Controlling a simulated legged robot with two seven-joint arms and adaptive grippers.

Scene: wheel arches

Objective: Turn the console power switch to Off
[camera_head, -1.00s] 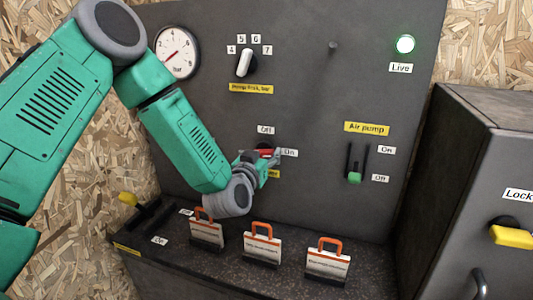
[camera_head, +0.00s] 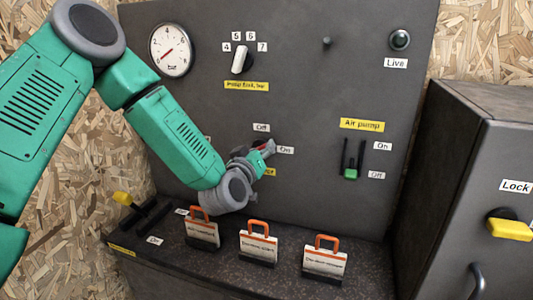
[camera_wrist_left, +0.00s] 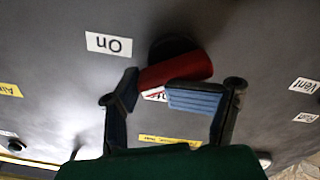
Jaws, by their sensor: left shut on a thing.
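The red power switch handle (camera_wrist_left: 178,72) sits on a dark round base on the console panel. In the left wrist view it lies between the fingertips of my left gripper (camera_wrist_left: 151,88), which is shut on it. The "On" label (camera_wrist_left: 108,44) shows upside down beside it, and another label is partly hidden behind the handle and fingers. In the head view my left gripper (camera_head: 264,153) is at the switch, with the "Off" label (camera_head: 261,127) above and the "On" label (camera_head: 285,150) to the right. The Live lamp (camera_head: 400,40) is dark. My right gripper is not in view.
Several orange-handled tags (camera_head: 258,245) stand on the ledge below. A yellow-tipped lever (camera_head: 122,198) is at left, the air pump lever (camera_head: 350,172) at right. A white selector knob (camera_head: 241,60) is above. A cabinet with a yellow lock handle (camera_head: 510,229) stands at right.

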